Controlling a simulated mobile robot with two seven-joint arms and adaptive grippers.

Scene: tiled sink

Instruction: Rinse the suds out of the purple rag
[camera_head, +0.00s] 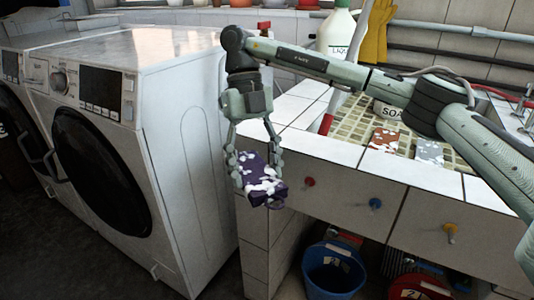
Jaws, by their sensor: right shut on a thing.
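The purple rag (252,172) is folded into a block and has white suds on its top and lower end. My right gripper (257,168) is shut on it, pointing down, with one finger on each side. It holds the rag in front of the tiled counter's left front corner, beside the washing machine. The tiled sink (353,118) lies behind and to the right of the rag, partly hidden by my right arm. My left gripper is out of the picture.
A brown sudsy rag (383,139) and a grey one (429,151) lie in the sink near a "SOAP" container (389,112). White washing machines (175,120) stand left. A blue bucket (334,272) and a red one (418,288) stand below the counter. Coloured knobs line its front.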

